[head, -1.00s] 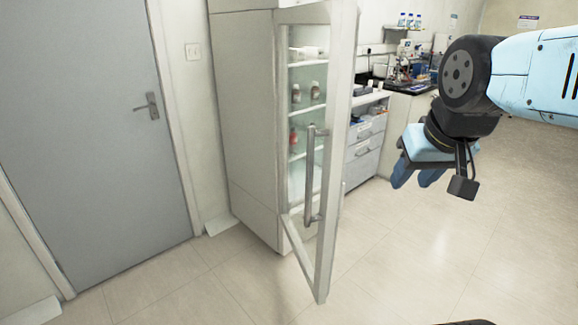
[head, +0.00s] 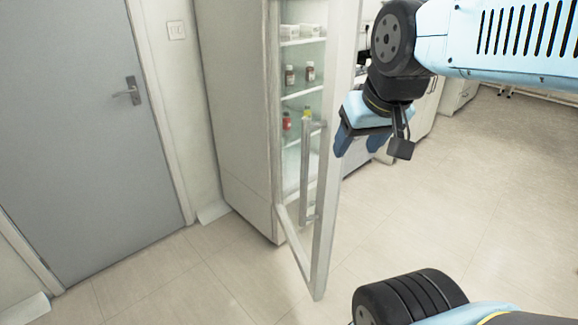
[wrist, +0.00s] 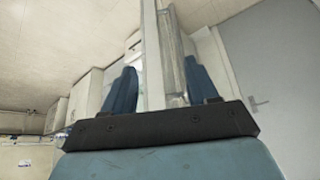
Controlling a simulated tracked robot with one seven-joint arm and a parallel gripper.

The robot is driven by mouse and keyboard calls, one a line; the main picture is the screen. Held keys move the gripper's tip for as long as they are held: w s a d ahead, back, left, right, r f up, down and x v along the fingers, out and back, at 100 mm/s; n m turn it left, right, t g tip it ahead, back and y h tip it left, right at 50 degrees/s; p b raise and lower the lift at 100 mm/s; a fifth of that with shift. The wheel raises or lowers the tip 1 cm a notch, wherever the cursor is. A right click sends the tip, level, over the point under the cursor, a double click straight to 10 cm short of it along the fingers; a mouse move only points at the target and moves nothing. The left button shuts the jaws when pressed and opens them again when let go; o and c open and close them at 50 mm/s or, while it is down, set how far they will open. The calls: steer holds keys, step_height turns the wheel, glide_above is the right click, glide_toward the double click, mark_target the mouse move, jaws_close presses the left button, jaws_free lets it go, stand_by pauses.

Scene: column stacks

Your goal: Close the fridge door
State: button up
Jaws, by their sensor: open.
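The fridge (head: 235,120) stands beside a grey door, with its glass door (head: 325,215) swung open toward me. The fridge door has a pale frame and a long vertical grey handle (head: 307,190). My gripper (head: 357,142) is open and empty just right of the fridge door's outer edge, about level with the upper part of the handle. In the wrist view my gripper (wrist: 161,85) shows two blue fingers spread apart. The fridge door's edge (wrist: 152,50) appears between them, beyond the fingers. I cannot tell whether anything touches.
Small bottles (head: 290,75) and boxes sit on the fridge shelves. A grey room door (head: 80,150) is on the left. Drawers and cabinets (head: 425,105) stand behind my arm. The tiled floor (head: 450,210) in front of the fridge and to the right is clear.

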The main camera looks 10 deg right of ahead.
steer(key=o, duration=0.5)
